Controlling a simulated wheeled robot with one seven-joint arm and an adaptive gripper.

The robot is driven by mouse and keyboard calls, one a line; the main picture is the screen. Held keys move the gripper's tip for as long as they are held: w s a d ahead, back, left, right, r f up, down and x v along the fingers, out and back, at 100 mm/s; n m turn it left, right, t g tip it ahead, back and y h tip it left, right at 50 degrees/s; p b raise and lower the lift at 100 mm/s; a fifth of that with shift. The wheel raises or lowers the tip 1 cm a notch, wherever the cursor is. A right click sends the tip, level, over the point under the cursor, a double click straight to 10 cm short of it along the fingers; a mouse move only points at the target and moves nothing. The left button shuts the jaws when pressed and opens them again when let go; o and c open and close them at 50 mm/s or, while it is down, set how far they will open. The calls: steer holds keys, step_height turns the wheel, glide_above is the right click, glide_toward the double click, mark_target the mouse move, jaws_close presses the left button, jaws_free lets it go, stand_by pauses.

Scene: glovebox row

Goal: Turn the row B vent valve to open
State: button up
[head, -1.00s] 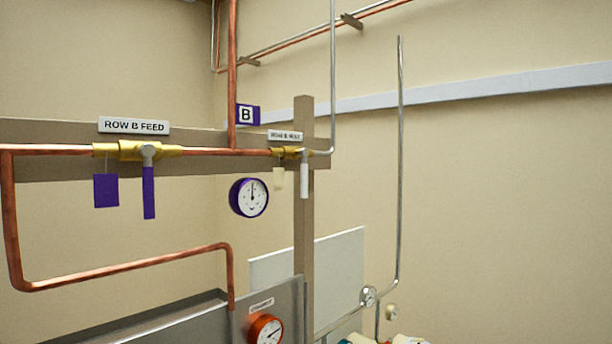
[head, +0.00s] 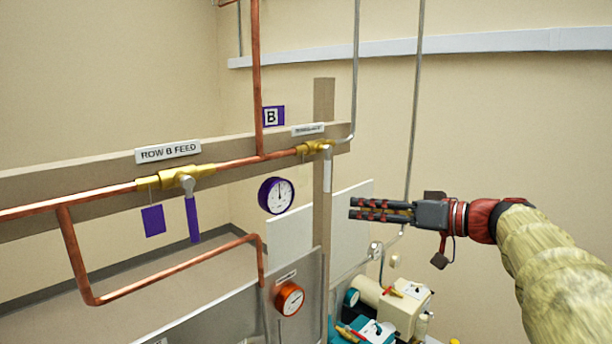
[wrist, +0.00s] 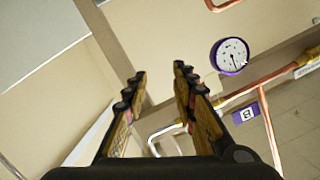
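The row B vent valve (head: 314,148) is the small brass valve at the right end of the copper line in the head view. Its pale grey lever (head: 327,172) hangs straight down, crosswise to the pipe. The small label above it (head: 308,130) is too blurred to read. My gripper (head: 352,209) is to the right of the lever and lower, apart from it, pointing left. In the wrist view its two fingers (wrist: 160,72) stand apart with nothing between them.
The ROW B FEED valve (head: 184,178) with a purple lever (head: 193,219) is to the left. A purple-rimmed gauge (head: 276,195) hangs between the valves. A wooden post (head: 322,235) stands behind the lever. Bench equipment (head: 400,305) is below my gripper.

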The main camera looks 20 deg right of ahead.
mark_target(327, 178)
step_height(327, 178, up, 6)
steer(key=a+n+t+y, duration=0.1)
steer(key=a+n+y, duration=0.1)
steer(key=n, duration=0.2)
steer(key=shift+w+a+r+n+p, duration=0.1)
steer(key=shift+w+a+n+p, duration=0.25)
steer(key=shift+w+a, duration=0.55)
steer(key=shift+w+a+f+n+p, duration=0.1)
steer(key=shift+w+a+n+p, duration=0.25)
steer(key=shift+w+a, duration=0.6)
steer(key=shift+w+a+r+n+p, duration=0.1)
steer(key=shift+w+a+n+p, duration=0.35)
steer(key=shift+w, duration=0.75)
steer(key=shift+a, duration=0.1)
steer(key=shift+c, duration=0.4)
jaws_close()
